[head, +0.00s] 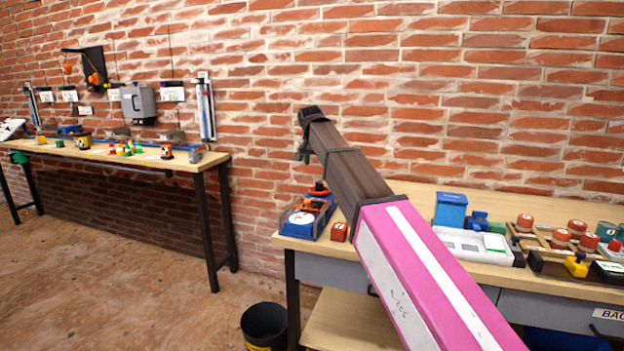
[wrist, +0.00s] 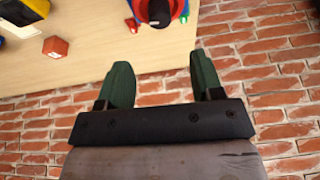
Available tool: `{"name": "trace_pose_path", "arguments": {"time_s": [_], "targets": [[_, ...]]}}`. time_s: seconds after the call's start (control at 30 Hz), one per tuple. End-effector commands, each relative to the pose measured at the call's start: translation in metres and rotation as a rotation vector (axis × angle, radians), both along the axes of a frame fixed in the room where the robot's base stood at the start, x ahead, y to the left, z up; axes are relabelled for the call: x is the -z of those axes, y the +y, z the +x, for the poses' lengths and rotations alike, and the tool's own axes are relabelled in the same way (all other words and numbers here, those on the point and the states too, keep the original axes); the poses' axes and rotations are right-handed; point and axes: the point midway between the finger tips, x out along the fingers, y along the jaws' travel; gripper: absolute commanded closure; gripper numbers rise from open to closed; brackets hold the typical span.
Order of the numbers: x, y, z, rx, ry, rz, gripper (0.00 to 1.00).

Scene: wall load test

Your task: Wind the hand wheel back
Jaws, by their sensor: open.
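I cannot pick out the hand wheel for certain. A blue device (head: 308,217) with a white round face and orange and red parts sits at the left end of the right bench. A blue and red device with a black rounded part also shows at the top edge of the wrist view (wrist: 157,11), partly cut off. My gripper (wrist: 156,82) is open and empty, its two green fingers well apart. The fingers lie over the bench edge and brick wall in that view, apart from the device. In the head view my gripper (head: 302,154) is above the blue device, against the wall.
A red block (head: 339,232) is beside the blue device and also shows in the wrist view (wrist: 55,47). The right bench (head: 400,190) holds several items farther right. A black bucket (head: 265,325) stands on the floor. Another bench (head: 215,158) with small items is at left.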

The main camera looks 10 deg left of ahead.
Motion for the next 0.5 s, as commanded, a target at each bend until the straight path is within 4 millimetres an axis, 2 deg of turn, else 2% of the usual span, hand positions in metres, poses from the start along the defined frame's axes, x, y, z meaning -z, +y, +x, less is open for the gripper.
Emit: {"name": "trace_pose_path", "arguments": {"time_s": [0.17, 0.5], "targets": [[0.016, -0.001, 0.007, 0.0, 0.001, 0.0, 0.4], [0.071, -0.004, 0.03, 0.001, 0.001, 0.0, 0.4]]}}
